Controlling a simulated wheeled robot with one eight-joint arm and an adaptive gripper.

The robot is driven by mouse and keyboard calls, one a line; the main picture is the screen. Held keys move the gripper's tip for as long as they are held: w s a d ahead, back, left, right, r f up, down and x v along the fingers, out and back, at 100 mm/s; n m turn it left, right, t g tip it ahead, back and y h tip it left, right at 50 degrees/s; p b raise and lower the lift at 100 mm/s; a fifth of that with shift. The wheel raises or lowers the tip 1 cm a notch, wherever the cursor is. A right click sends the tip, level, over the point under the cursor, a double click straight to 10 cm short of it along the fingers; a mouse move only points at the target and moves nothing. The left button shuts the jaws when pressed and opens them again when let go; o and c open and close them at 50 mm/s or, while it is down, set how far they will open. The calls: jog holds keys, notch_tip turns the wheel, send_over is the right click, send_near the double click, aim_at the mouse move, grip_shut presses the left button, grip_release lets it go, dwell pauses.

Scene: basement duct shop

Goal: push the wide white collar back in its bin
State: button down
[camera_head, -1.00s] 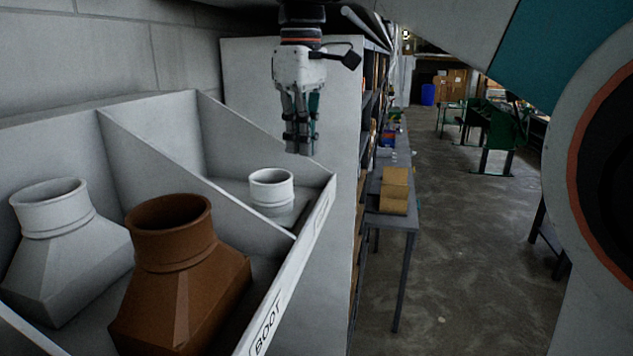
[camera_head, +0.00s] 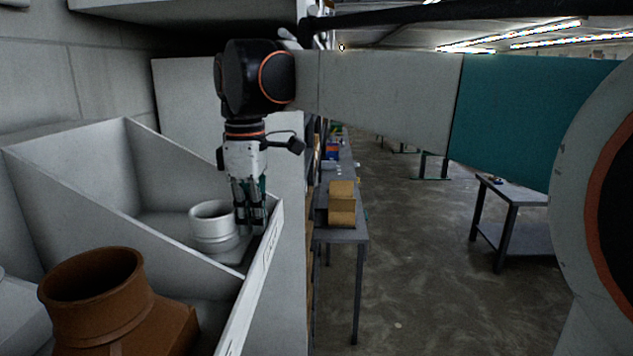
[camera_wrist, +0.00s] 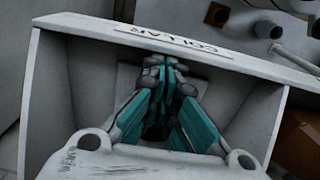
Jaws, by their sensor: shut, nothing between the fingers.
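The wide white collar (camera_head: 212,228) is a short ribbed ring standing upright in the far bin, near its front wall. That bin's front lip (camera_wrist: 220,55) is labelled COLLAR in the wrist view. My gripper (camera_head: 251,228) points down inside the bin, between the collar and the front lip, with its fingers closed and empty. The fingers are right beside the collar; I cannot tell whether they touch it. In the wrist view my gripper (camera_wrist: 165,68) is near the lip. The collar ring is not clearly seen there, probably hidden by my gripper.
A slanted divider (camera_head: 110,205) separates this bin from the nearer one, which holds a brown boot fitting (camera_head: 95,300). Behind the collar, the bin floor looks clear. A grey table (camera_head: 342,235) with yellow-brown boxes (camera_head: 342,203) stands to the right, beyond the bins.

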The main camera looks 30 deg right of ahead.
jog(key=shift+f, duration=0.5)
jog(key=shift+s, duration=0.1)
jog(key=w+a, duration=0.3)
jog(key=a, duration=0.1)
jog(key=w+a, duration=0.4)
jog(key=a, duration=0.1)
jog(key=w+a, duration=0.3)
jog(key=a, duration=0.2)
jog(key=shift+w, duration=0.15)
jog(key=shift+r, duration=0.1)
